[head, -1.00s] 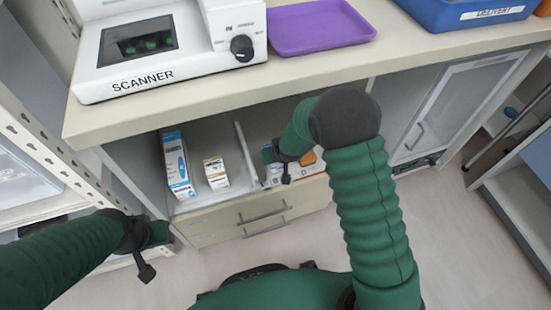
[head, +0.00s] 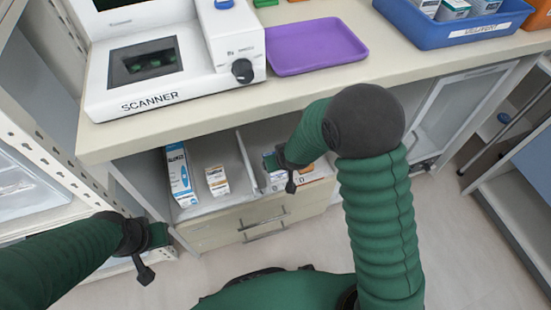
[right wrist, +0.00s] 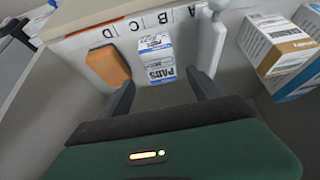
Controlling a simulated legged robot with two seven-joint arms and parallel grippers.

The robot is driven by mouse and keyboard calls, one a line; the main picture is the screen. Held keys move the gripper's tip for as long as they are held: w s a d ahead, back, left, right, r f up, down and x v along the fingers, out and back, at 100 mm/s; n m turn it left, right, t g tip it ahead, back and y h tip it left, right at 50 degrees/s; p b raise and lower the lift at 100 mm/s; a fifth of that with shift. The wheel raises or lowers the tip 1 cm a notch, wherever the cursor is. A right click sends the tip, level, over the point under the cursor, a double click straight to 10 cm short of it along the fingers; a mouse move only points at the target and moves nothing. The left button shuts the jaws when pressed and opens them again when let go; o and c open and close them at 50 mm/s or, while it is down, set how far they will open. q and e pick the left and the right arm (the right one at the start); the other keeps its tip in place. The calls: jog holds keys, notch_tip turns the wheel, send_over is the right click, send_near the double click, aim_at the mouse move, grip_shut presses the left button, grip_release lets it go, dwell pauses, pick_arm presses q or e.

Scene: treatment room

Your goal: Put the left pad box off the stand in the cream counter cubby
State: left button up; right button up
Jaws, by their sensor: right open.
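A white and blue box marked PADS (right wrist: 156,62) stands in the counter cubby (head: 232,160), in the compartment right of the divider. Part of it shows in the head view (head: 272,178) beside my right gripper. My right gripper (right wrist: 160,84) is open, with its fingertips just short of the box and to either side of it; it is not holding it. In the head view my right gripper (head: 282,166) is at the cubby, partly hidden by its own arm. My left gripper (head: 158,236) hangs low at the left; its jaws are not clear. No stand is identifiable.
A tall blue-white box (head: 179,178) and a small orange-white box (head: 217,180) stand left of the divider (head: 246,155). Above are a scanner (head: 170,70), a purple tray (head: 315,46) and a blue bin (head: 455,25).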

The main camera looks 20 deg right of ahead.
jog(key=s+d+r+g, duration=0.1)
jog(key=s+r, duration=0.4)
jog(key=s, duration=0.4)
jog(key=s+d+r+g, duration=0.2)
jog(key=s+r, duration=0.3)
jog(key=s, duration=0.4)
jog(key=shift+s+p, duration=0.3)
jog(key=shift+p, duration=0.15)
